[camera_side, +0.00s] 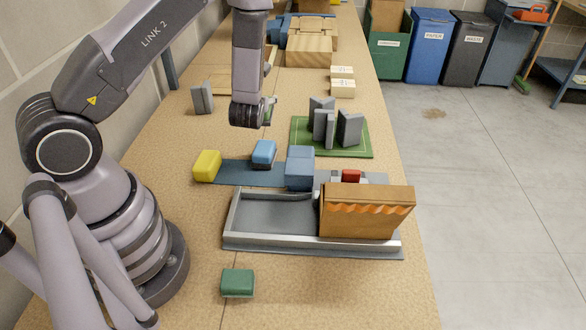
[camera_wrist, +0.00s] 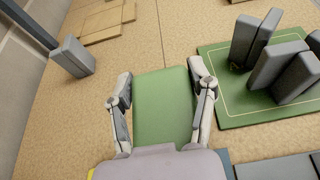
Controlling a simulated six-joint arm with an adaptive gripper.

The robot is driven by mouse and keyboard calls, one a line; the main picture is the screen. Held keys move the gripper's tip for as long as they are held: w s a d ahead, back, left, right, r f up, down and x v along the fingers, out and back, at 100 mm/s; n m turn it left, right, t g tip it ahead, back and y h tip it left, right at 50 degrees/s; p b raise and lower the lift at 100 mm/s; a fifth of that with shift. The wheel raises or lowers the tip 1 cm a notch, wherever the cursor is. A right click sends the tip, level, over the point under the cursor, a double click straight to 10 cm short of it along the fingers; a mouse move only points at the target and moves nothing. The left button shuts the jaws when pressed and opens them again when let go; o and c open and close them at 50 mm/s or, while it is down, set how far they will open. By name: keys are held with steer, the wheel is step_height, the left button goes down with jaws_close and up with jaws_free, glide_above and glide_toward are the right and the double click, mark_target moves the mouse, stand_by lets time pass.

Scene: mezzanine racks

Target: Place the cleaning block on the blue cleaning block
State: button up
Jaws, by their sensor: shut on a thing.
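My gripper (camera_wrist: 163,105) is shut on a green cleaning block (camera_wrist: 163,98), which sits between its two fingers in the wrist view. In the side view my gripper (camera_side: 262,112) hangs above the table, farther back than the blue cleaning block, with only a sliver of green showing. The blue cleaning block (camera_side: 264,153) lies on a dark blue mat (camera_side: 240,172). It is between a yellow block (camera_side: 207,165) and taller blue blocks (camera_side: 300,168). Another green block (camera_side: 238,283) lies alone at the front.
Grey upright slabs (camera_side: 324,120) stand on a green mat (camera_side: 359,144) to the right. A grey tray (camera_side: 232,222) with a wooden box (camera_side: 366,212) lies in front of the blue mat. A lone grey slab (camera_side: 202,98) stands at left; it also shows in the wrist view (camera_wrist: 73,57).

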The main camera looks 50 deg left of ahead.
steer(key=f, duration=0.2)
steer(key=d+f, duration=0.1)
steer(key=shift+s+f, duration=0.3)
steer(key=shift+f, duration=2.05)
steer(key=shift+f, duration=0.45)
steer(key=o, duration=1.2)
steer(key=shift+c, duration=0.2)
